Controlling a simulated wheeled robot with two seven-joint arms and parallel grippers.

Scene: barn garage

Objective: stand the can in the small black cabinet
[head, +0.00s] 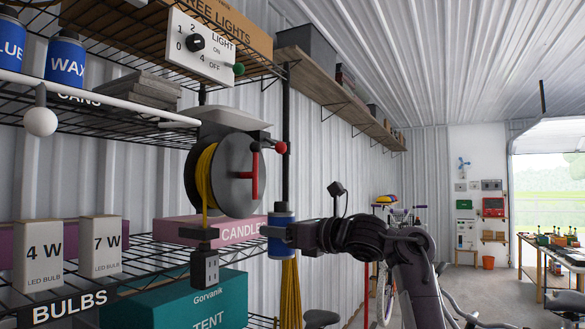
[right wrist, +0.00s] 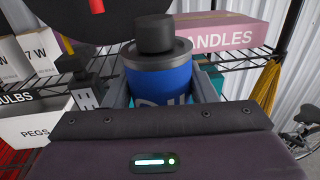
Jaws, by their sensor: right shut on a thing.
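A blue can (head: 282,218) with a black cap is held in my right gripper (head: 276,232), in front of the wire shelves. In the right wrist view the can (right wrist: 160,82) stands about upright between the two fingers, its lettering partly hidden. Two other blue cans, one marked WAX (head: 66,62) and one ending in LUE (head: 10,45), stand on the shelf labelled CANS at the upper left. I cannot make out a small black cabinet in either view. My left gripper is not in view.
A cord reel (head: 232,180) with a red handle hangs left of the held can. Behind are a pink CANDLES box (head: 200,228), bulb boxes (head: 99,246) and a teal TENT box (head: 200,300). A bicycle (head: 385,290) and a workbench (head: 545,262) stand to the right.

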